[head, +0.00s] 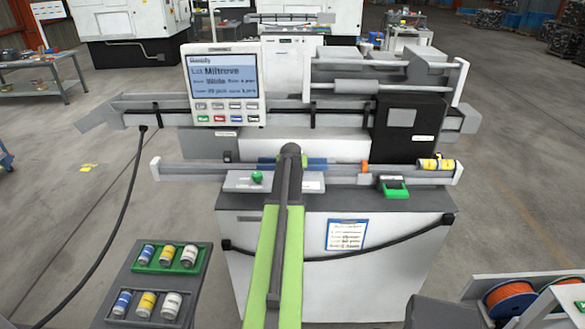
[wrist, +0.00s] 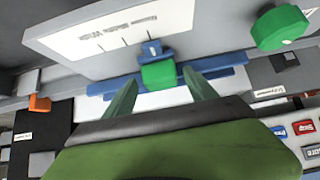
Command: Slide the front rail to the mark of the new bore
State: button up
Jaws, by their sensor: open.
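The front rail, a blue bar with a green grip block (wrist: 158,75), shows in the wrist view (wrist: 215,72). In the head view its blue ends (head: 317,161) show on both sides of my arm's end. A small blue pointer (wrist: 151,50) reaches the edge of a pale plate (wrist: 85,38) with lettering and several tick lines, at the right part of the ticks. My gripper (wrist: 160,82) is open, its fingers on either side of the green block with small gaps. I cannot tell how deep the block sits between them. The head view hides the fingertips.
A green knob (wrist: 283,28) stands on the plate close by, also seen in the head view (head: 257,177). A screen panel (head: 223,85) rises behind. A can tray (head: 150,285) stands front left.

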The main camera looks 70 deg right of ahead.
jog(key=p+v, duration=1)
jog(key=v, duration=0.6)
jog(key=shift+a+r+p, duration=0.2)
jog(key=shift+p, duration=0.15)
